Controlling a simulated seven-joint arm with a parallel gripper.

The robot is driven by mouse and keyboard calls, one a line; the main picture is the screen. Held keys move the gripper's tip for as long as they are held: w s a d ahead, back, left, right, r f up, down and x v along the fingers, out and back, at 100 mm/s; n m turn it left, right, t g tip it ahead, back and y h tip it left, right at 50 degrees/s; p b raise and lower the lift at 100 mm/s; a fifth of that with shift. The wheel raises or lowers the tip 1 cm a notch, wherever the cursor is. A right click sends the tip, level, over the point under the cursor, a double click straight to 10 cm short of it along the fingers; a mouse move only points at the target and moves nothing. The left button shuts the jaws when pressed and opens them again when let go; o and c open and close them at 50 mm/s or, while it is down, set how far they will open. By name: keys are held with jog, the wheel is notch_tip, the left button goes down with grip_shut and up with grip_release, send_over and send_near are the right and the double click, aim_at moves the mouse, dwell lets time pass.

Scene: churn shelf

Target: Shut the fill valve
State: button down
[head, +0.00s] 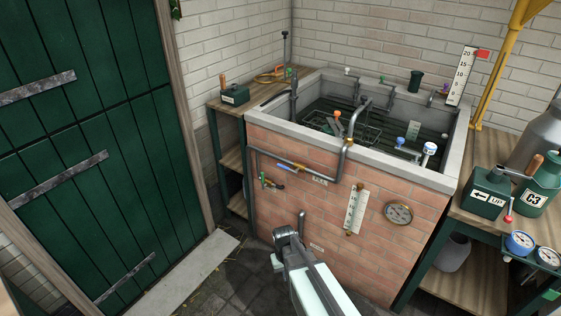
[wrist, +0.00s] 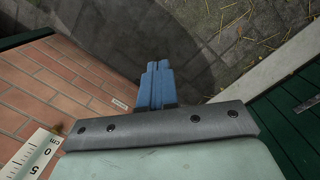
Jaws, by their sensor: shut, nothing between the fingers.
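A small label plate (head: 320,181) is to the right. The writing is too small to read, so I cannot tell which one is the fill valve. My gripper (wrist: 159,68) is shut and empty in the wrist view, its blue fingers over the dark floor, apart from the brick wall. In the head view my arm reaches low before the tank, below these fittings.
A white scale (head: 355,210) and a round gauge (head: 398,213) are on the brick front. A shelf (head: 234,160) stands left and a bench (head: 480,222) right. The green door (head: 90,150) is at far left. Paving before the tank is free.

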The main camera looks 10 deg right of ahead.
jog(key=w+d+r+m+t+h, duration=0.1)
jog(key=w+r+m, duration=0.4)
jog(key=w+r, duration=1.1)
jog(key=w+d+r+m+t+h, duration=0.1)
jog(key=w+r+m+t+h, duration=0.2)
jog(key=w+r, duration=1.4)
jog(key=shift+w+r+m+t, duration=0.3)
jog(key=shift+w+m+t, duration=0.7)
jog(key=shift+w, duration=0.75)
jog(key=x, duration=0.9)
jog(key=shift+w+d+f, duration=0.1)
jog(key=shift+s+f, duration=0.1)
jog(key=shift+f, duration=1.05)
jog(key=shift+s+f, duration=0.15)
jog(key=shift+f, duration=0.95)
